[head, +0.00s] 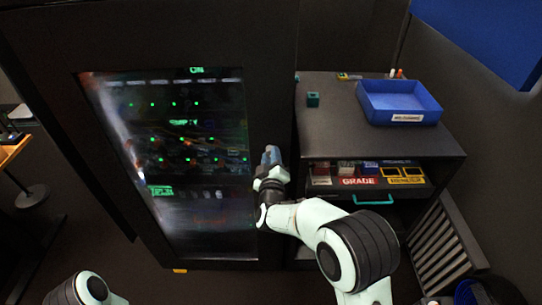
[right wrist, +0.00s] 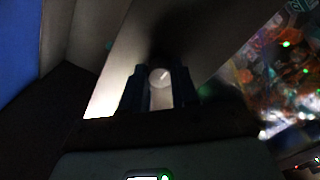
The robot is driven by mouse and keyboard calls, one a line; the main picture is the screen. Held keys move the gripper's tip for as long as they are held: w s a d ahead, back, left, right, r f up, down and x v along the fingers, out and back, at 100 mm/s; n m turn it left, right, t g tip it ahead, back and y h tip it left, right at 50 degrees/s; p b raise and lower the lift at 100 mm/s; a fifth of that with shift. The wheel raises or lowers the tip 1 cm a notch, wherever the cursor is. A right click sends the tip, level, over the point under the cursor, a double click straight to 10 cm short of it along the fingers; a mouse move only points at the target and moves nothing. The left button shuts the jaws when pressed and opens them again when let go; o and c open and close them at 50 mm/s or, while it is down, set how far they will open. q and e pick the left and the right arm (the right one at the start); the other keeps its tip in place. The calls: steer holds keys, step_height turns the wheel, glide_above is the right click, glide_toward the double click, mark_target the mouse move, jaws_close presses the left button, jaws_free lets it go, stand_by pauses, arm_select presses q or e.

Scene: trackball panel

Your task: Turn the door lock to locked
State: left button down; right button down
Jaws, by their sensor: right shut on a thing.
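The door lock (right wrist: 160,77) shows in the right wrist view as a small round pale knob with a short slanted mark on its face. My right gripper (right wrist: 160,90) is shut on it, one dark finger on each side. In the head view my right gripper (head: 271,156) is at the right edge of the dark cabinet door (head: 272,80), beside its glass window, and hides the lock. The door looks closed. My left gripper is not in view; only a piece of my left arm shows at the bottom left.
Right of the door stands a dark cabinet (head: 325,115) with a blue bin (head: 400,102) and a small teal cube (head: 313,99) on top. Its open shelf holds labelled boxes (head: 358,181), above a drawer with a teal handle (head: 373,200). A slatted grey piece (head: 445,255) stands at right.

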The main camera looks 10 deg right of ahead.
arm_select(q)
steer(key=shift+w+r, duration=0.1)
arm_select(e)
steer(key=shift+n, duration=0.3)
steer(key=c, duration=0.9)
jaws_free()
steer(key=shift+o, duration=0.2)
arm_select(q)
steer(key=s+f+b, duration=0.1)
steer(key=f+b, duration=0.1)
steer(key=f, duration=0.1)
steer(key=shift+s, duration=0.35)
arm_select(e)
steer(key=v, duration=1.3)
steer(key=shift+s, duration=0.25)
